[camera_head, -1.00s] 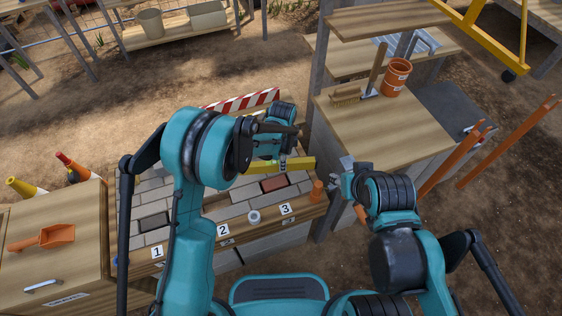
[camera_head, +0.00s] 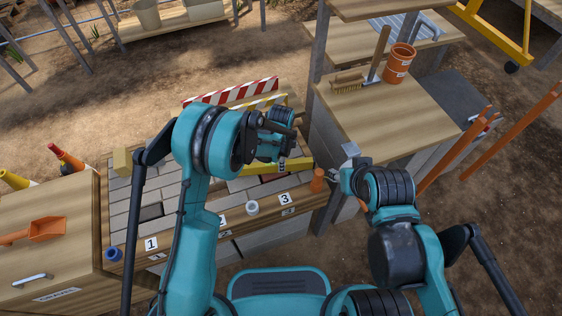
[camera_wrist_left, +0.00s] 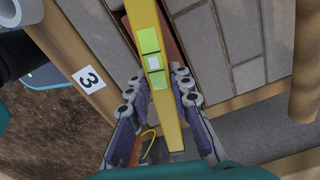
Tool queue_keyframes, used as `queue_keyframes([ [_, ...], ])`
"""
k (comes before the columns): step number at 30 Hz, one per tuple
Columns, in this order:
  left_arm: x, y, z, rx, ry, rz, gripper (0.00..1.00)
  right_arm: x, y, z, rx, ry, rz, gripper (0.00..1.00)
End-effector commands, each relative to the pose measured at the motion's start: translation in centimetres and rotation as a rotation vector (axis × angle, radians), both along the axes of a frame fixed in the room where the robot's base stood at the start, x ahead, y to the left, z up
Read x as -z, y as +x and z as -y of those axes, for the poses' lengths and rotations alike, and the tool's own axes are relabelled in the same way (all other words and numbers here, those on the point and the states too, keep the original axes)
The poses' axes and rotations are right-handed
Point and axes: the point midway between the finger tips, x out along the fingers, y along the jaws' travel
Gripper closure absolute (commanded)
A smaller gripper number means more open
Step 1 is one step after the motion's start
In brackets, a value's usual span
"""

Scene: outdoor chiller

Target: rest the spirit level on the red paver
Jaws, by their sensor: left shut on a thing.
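The yellow spirit level (camera_head: 298,166) is held level-looking over the pavers behind label 3. My left gripper (camera_head: 282,166) is shut on it. In the left wrist view the level (camera_wrist_left: 143,16) runs lengthwise between the two fingers (camera_wrist_left: 157,92), its pale green vial windows facing up. The red paver (camera_wrist_left: 169,36) shows partly beneath the level in the left wrist view; the level and my arm hide most of it in the head view. I cannot tell whether the level touches it. My right gripper (camera_head: 346,162) is right of the bench; its fingers are unclear.
Grey pavers (camera_head: 131,206) cover the bench top. An orange cylinder (camera_head: 317,180) stands close to the level's right end. A striped barrier (camera_head: 232,92) stands behind.

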Motion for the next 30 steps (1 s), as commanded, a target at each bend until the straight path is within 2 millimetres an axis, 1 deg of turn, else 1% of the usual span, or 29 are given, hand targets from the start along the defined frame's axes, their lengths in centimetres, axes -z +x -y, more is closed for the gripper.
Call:
queue_keyframes([
  [9, 0.0, 0.0, 0.0, 0.0, 0.0, 0.0, 1.0, 0.0, 0.0, 0.0, 0.0, 0.0, 0.0, 0.6],
  [26, 1.1, 0.0, 0.0, 0.0, 0.0, 0.0, 1.0, 1.1, 0.0, 0.0, 0.0, 0.0, 0.0, 0.6],
  [27, 1.1, 0.0, 0.0, 0.0, 0.0, 0.0, 0.75, 1.1, 0.0, 0.0, 0.0, 0.0, 0.0, 0.6],
  [29, 1.1, 0.0, 0.0, 0.0, 0.0, 0.0, 0.59, 1.0, 0.0, 0.0, 0.0, 0.0, 0.0, 0.6],
  [30, 1.0, 0.0, 0.0, 0.0, 0.0, 0.0, 0.56, 1.0, 0.0, 0.0, 0.0, 0.0, 0.0, 0.6],
])
